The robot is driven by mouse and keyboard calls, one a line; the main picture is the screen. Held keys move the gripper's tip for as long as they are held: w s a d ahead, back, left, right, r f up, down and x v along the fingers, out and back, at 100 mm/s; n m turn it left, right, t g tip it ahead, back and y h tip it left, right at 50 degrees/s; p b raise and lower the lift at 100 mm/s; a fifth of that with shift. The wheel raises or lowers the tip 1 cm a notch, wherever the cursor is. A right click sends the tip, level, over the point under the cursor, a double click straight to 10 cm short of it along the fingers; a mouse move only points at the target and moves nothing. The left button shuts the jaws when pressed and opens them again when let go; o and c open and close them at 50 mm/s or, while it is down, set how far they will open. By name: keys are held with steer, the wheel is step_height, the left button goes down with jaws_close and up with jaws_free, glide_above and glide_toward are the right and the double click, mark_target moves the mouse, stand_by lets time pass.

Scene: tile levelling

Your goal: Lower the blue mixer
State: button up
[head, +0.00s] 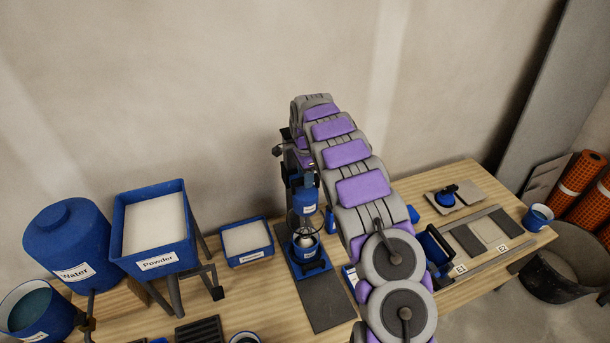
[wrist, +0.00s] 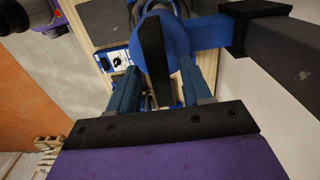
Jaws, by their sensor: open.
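The blue mixer (head: 309,198) stands mid-bench in the head view, its dark upright partly hidden by my arm. In the wrist view, the mixer's round blue part (wrist: 170,42) and blue crossarm (wrist: 212,30) are close ahead, with a black lever (wrist: 153,50) in front of the round part. My gripper (wrist: 160,68) is open, one finger on each side of the lever. I cannot tell whether either finger touches it. In the head view my gripper is hidden behind the arm and mixer.
Left of the mixer are a powder hopper (head: 188,240), a water tank (head: 66,235) and a blue tray (head: 232,257). Tiles (head: 489,233) and a blue bucket (head: 538,217) are at the right. The wall is close behind the bench. A dark mat (head: 325,302) lies before the mixer.

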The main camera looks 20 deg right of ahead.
steer(key=shift+c, duration=0.2)
jaws_close()
stand_by(0.4)
